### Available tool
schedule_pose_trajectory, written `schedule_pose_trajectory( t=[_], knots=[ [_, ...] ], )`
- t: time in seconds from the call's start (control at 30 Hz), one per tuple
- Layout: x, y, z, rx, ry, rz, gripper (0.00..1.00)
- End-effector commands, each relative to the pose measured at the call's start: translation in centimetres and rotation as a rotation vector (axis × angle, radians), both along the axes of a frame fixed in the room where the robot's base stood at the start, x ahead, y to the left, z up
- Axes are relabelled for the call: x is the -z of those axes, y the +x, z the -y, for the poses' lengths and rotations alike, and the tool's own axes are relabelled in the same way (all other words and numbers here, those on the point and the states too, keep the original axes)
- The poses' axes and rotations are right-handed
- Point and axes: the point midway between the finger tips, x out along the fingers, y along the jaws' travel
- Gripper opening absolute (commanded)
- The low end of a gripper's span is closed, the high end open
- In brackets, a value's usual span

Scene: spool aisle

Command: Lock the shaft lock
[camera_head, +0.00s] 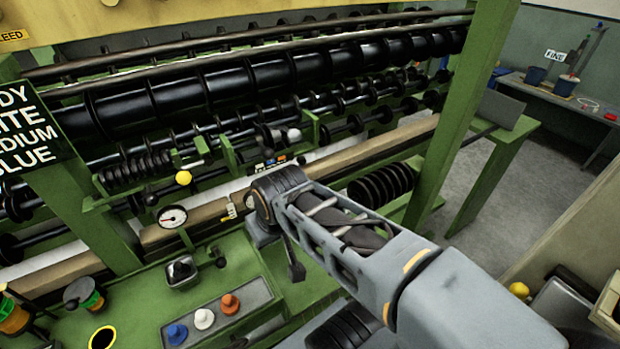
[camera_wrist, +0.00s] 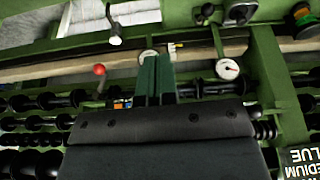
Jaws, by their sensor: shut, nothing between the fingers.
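No part is legibly marked as the shaft lock, so I cannot tell which one it is. A yellow ball knob (camera_head: 183,178) stands at the machine's front in the head view, left of my arm. The wrist view, turned upside down, shows a red ball knob (camera_wrist: 99,69) on a thin stem and a white-tipped lever (camera_wrist: 115,40). My gripper (camera_wrist: 156,60) is shut and empty, its two green fingers together in front of the wooden beam. The red knob is left of the fingers and apart from them. In the head view my arm hides the fingers.
A dial gauge (camera_head: 172,217) stands left of my arm; a dial (camera_wrist: 227,68) shows right of my fingers. Blue, white and orange knobs (camera_head: 203,318) sit on the panel below. A green post (camera_head: 462,120) rises to the right. Open floor (camera_head: 530,190) lies beyond it.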

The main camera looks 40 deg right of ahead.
Motion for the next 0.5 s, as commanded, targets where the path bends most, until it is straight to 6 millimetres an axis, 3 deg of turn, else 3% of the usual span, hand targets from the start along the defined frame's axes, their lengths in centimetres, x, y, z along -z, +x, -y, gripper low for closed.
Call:
schedule_pose_trajectory(
  t=[0.17, 0.27, 0.37, 0.5],
  knots=[
    [0.4, 0.3, 0.6, 0.027, 0.002, -0.017, 0.0],
    [1.3, 1.1, 2.6, 0.113, 0.01, -0.063, 0.0],
    [2.2, 2.9, 5.9, 0.236, 0.039, -0.128, 0.0],
    [3.1, 6.0, 12.2, 0.411, 0.117, -0.211, 0.0]
  ],
)
